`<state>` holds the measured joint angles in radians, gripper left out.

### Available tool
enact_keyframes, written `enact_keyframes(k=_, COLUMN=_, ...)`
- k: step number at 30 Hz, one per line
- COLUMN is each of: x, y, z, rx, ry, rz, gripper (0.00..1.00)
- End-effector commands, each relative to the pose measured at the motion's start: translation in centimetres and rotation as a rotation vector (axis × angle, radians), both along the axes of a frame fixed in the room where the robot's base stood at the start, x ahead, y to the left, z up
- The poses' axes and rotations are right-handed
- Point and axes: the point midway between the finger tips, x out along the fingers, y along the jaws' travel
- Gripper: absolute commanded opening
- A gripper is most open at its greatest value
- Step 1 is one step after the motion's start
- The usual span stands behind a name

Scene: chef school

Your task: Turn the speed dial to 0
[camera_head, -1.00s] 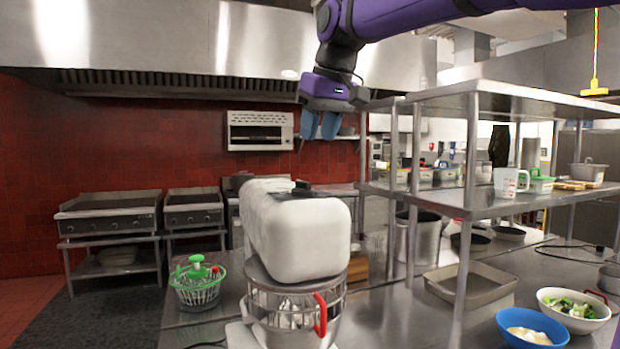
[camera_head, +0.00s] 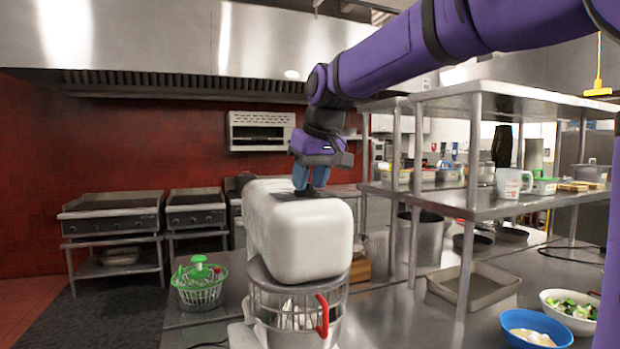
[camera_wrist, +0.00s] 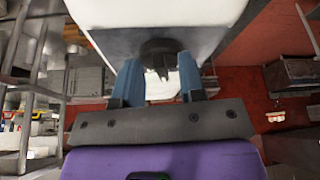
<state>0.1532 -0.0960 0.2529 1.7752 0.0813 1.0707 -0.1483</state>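The white stand mixer (camera_head: 300,235) stands on the steel counter, its rounded head toward me. The dark speed dial (camera_wrist: 160,52) is on a grey panel of the mixer in the wrist view. In the head view my fingers cover most of the dial on the mixer's top. My gripper (camera_head: 311,184) is at the top of the mixer, pointing down. In the wrist view my gripper (camera_wrist: 160,72) is open, with one blue finger on each side of the dial. I cannot tell whether either finger touches it. The number the dial points to is not readable.
A wire guard and bowl with a red handle (camera_head: 322,315) are below the mixer head. A green salad spinner (camera_head: 200,285) stands left. A steel shelf rack (camera_head: 470,200) stands close on the right. A blue bowl (camera_head: 535,330) and a white bowl (camera_head: 570,308) are front right.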

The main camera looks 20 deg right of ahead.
Motion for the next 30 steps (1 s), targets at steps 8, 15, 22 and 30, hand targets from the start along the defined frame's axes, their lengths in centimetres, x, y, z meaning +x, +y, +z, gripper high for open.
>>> enact_keyframes(k=8, x=-0.01, y=0.01, z=0.03, rx=0.0, ry=0.0, rz=0.0, gripper=0.0)
enact_keyframes(k=15, x=0.01, y=-0.05, z=0.01, rx=-0.001, ry=0.002, rz=0.037, gripper=0.0)
enact_keyframes(k=22, x=0.13, y=-0.31, z=0.01, rx=0.0, ry=0.001, rz=0.208, gripper=0.0)
enact_keyframes(k=30, x=0.29, y=-0.62, z=-0.04, rx=0.001, ry=0.003, rz=0.41, gripper=0.0)
